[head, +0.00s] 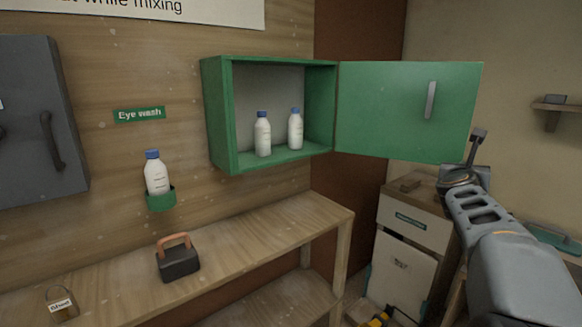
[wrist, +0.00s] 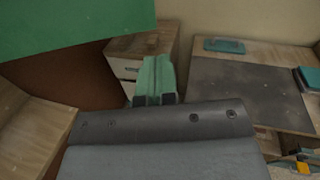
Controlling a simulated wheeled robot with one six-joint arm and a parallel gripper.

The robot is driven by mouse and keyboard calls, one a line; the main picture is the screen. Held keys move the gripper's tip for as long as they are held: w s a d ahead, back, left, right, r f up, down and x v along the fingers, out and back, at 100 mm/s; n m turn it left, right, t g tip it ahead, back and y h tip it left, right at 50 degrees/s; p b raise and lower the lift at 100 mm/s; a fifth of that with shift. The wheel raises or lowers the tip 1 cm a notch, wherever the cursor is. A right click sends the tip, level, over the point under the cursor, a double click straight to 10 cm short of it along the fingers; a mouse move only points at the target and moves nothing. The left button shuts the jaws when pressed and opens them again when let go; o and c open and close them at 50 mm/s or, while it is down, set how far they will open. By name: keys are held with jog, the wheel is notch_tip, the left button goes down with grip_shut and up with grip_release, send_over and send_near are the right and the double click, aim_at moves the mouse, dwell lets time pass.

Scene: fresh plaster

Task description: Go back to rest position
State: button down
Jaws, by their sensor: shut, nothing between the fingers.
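My gripper (head: 478,136) is at the right in the head view, at the end of my raised arm. It is beside the lower right edge of the open green cabinet door (head: 405,125), and I cannot tell the gap in depth. In the wrist view the dark fingertips of my gripper (wrist: 154,99) show past the grey wrist housing, with a green shape (wrist: 154,75) at or just beyond them. The gripper is shut and empty. Part of the green door (wrist: 70,22) fills the upper left of the wrist view.
The green wall cabinet (head: 219,120) holds two white bottles (head: 263,135) with blue caps. An eye wash bottle (head: 156,175) sits in a green wall holder. A black-bodied case (head: 179,262) and a padlock (head: 61,305) are on the wooden bench (head: 270,232). A drawer unit (head: 412,220) stands behind my arm.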

jog(key=s+a+f+n+g+y+p, duration=0.15)
jog(key=a+f+n+y, duration=0.45)
jog(key=n, duration=0.6)
jog(key=a+f+n+g+y+p, duration=0.15)
jog(key=a+f+n+y, duration=0.25)
jog(key=a+f+n, duration=0.65)
jog(key=s+a+r+n+g+y+p, duration=0.1)
jog(key=s+a+n+g+p, duration=0.2)
jog(key=s+a+n+p, duration=0.2)
jog(key=s+a+r+n+g+y+p, duration=0.1)
jog(key=s+a+n+g+p, duration=0.2)
jog(key=s+a+n, duration=0.6)
jog(key=s+n+p, duration=0.2)
jog(key=s+n, duration=0.2)
jog(key=n, duration=0.3)
jog(key=shift+s+a+r+p, duration=0.2)
jog(key=shift+s+r+p, duration=0.2)
jog(key=c, duration=1.9)
grip_release()
